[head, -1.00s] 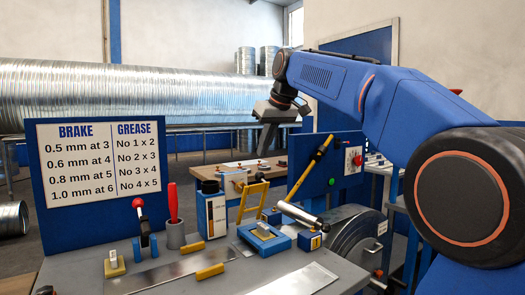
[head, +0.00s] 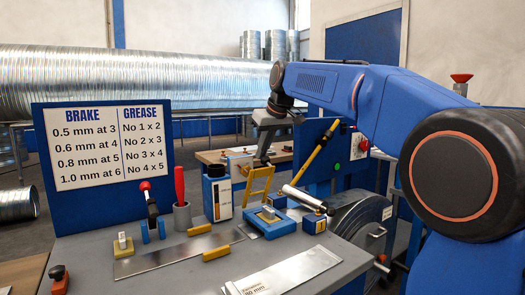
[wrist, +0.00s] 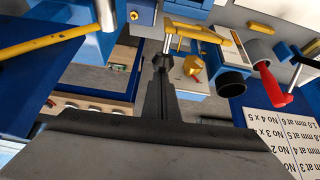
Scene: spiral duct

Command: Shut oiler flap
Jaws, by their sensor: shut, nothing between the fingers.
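My gripper (head: 262,157) points down, shut and empty, just above and behind a yellow open frame (head: 259,184) that stands tilted up at the bench's back edge. In the wrist view my fingertips (wrist: 162,62) are close to the yellow frame's bar (wrist: 197,33); I cannot tell whether they touch. No part is plainly marked as the oiler; the raised yellow frame may be its flap. Beside it stands a blue and white container (head: 217,196) with a black cap, which also shows in the wrist view (wrist: 228,72). A blue block (head: 267,222) sits in front of the frame.
A silver roller (head: 304,198) and a small blue box (head: 314,222) stand right of the frame. A long yellow lever (head: 316,151) rises behind them. A red-handled tool in a grey cup (head: 182,218) and a sign board (head: 112,148) are left. Metal sheets lie in front.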

